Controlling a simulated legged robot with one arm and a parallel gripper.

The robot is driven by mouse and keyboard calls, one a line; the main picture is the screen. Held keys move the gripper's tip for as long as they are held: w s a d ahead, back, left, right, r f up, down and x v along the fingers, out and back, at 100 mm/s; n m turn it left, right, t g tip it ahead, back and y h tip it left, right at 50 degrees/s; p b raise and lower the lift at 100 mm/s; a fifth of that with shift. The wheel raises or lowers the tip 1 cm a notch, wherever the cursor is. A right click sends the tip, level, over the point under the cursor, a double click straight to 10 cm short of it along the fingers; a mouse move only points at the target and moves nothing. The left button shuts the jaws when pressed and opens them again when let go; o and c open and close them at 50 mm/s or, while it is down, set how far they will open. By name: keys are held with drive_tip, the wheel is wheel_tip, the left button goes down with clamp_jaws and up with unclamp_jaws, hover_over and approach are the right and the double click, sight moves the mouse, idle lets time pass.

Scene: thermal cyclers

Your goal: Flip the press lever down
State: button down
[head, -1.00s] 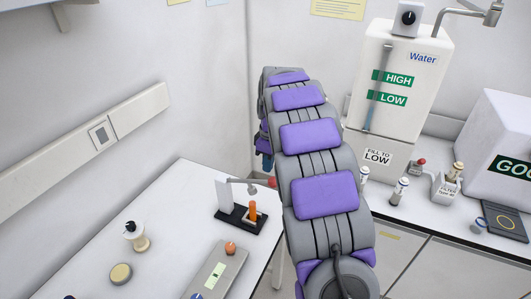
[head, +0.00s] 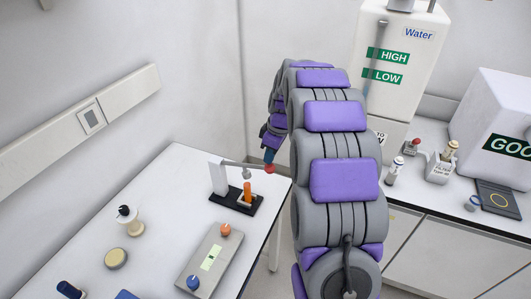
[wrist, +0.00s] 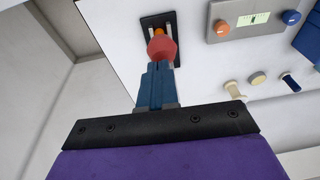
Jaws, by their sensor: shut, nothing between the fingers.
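The press stands at the table's right corner in the head view, with a black base (head: 238,203), a white upright plate (head: 217,178) and an orange tube (head: 247,191). Its grey lever (head: 236,164) sticks out to the right, roughly level, ending in a red knob (head: 270,169). My gripper (head: 269,156) is shut and empty, its blue fingers pointing down just above the knob. In the wrist view the fingertips (wrist: 158,66) are right at the red knob (wrist: 162,48), which partly hides the base. I cannot tell whether they touch it.
A grey device with a green display (head: 211,256) lies on the table (head: 170,190) near the press. A stamp-like bottle (head: 130,220) and a round lid (head: 116,258) stand left. A water tank (head: 401,70) and white box (head: 495,115) are on the right counter.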

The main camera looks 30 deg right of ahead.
drive_tip(key=f+b, duration=0.1)
drive_tip(key=s+f+t+y+b, duration=0.1)
drive_tip(key=f+b, duration=0.1)
drive_tip(key=d+f+t+b, duration=0.1)
drive_tip(key=f, duration=0.1)
drive_tip(key=shift+s+f+y, duration=0.2)
drive_tip(key=shift+f+y, duration=0.05)
drive_tip(key=shift+y, duration=0.05)
drive_tip(key=shift+s+f+b, duration=0.25)
drive_tip(key=shift+f+b, duration=0.05)
drive_tip(key=shift+b, duration=0.05)
